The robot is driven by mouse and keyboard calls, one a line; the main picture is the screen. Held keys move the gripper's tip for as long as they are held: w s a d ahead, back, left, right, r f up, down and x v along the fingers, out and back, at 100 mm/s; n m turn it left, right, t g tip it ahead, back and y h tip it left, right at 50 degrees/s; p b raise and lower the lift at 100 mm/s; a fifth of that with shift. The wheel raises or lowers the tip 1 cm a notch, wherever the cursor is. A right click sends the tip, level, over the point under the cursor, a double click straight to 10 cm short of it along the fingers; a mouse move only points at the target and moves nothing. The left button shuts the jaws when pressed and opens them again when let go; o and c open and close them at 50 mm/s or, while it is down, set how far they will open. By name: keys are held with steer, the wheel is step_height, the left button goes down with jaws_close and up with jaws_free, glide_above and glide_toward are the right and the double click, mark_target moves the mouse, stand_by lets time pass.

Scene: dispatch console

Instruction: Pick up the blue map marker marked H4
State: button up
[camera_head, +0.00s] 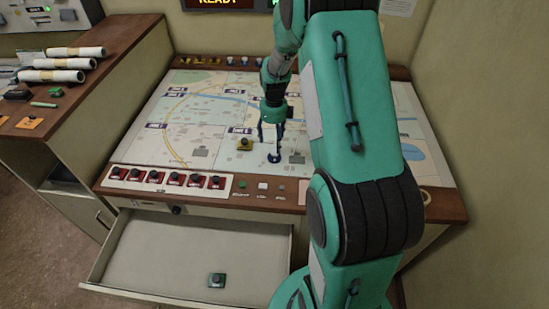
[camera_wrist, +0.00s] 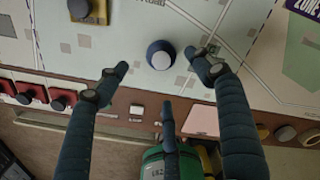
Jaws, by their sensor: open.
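A blue map marker (camera_head: 274,157) with a pale round top stands on the map table (camera_head: 213,120). No H4 marking can be read on it. In the wrist view the blue marker (camera_wrist: 161,54) lies a little beyond and between my spread fingertips, apart from them. My gripper (camera_head: 272,135) points down just above the marker, and its fingers also show in the wrist view (camera_wrist: 160,80). It is open and empty. My arm covers part of the right side of the map.
A row of red switches (camera_head: 168,178) lines the front edge. An open drawer (camera_head: 140,255) juts out below, holding a dark green object (camera_head: 217,280). Small markers (camera_head: 230,61) line the back ledge.

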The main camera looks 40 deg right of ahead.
mark_target(274, 152)
steer(key=shift+f, duration=1.65)
steer(key=shift+d+f+b, duration=0.1)
steer(key=shift+f+b, duration=0.65)
steer(key=shift+f, duration=1.9)
steer(key=c, duration=1.3)
